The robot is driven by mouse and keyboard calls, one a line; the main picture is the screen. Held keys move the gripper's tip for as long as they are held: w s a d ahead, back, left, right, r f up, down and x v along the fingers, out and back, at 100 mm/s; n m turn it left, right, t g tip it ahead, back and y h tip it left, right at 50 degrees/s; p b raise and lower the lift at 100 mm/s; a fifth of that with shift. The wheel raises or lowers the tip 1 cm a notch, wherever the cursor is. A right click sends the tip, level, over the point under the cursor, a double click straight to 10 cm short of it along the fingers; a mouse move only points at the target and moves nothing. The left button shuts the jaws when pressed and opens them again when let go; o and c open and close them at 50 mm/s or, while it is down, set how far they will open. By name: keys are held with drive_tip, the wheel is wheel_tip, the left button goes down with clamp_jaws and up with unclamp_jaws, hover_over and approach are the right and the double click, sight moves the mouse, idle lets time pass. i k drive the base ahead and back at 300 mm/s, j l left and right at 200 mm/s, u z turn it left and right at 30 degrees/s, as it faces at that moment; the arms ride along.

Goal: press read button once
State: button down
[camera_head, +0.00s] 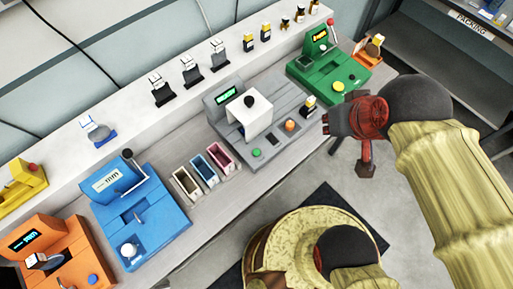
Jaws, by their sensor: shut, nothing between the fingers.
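No readable label marks a read button, so I cannot tell which button it is. The grey machine (262,120) at the middle of the bench has a lit green display (226,95). A green button (257,152) and an orange button (290,125) are on its front deck. The green machine (327,68) to its right has a yellow button (338,86). The orange machine (45,252) at the lower left has a blue button (93,280). My gripper (328,124) is shut and empty, right of the grey machine, apart from every button in the picture.
A blue machine (140,214) and several coloured bins (212,170) stand left of the grey machine. Small modules line the back ledge (135,112). A small black-and-yellow module (310,105) stands near my gripper. Open floor (395,235) lies in front of the bench.

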sight(255, 152)
drive_tip(key=z, duration=1.6)
drive_tip(key=k+j, duration=0.15)
drive_tip(key=k, duration=0.3)
drive_tip(key=k+j, duration=0.1)
drive_tip(key=k, duration=0.3)
drive_tip(key=k+j, duration=0.15)
drive_tip(key=k, duration=0.3)
